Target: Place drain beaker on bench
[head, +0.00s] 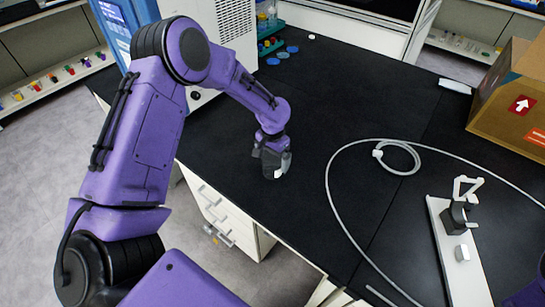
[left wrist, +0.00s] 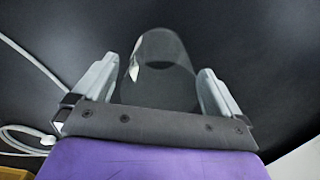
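The drain beaker (left wrist: 160,72) is a clear, see-through cylinder with a small white mark on its side. In the left wrist view it stands between the two fingers of my left gripper (left wrist: 160,84), which look close against its sides. In the head view the left gripper (head: 277,168) is low over the black bench (head: 330,95), near its front left edge, with the beaker (head: 279,173) mostly hidden by the fingers. I cannot tell whether the beaker's base touches the bench. My right gripper is out of view; only purple arm parts show at the lower right.
A grey hose (head: 332,190) curls over the bench to the right. A white plate (head: 466,275) with a black and white fitting lies at the right front. A cardboard box (head: 505,110) stands at the right. Blue dishes (head: 283,55) lie behind the left gripper. The middle bench is clear.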

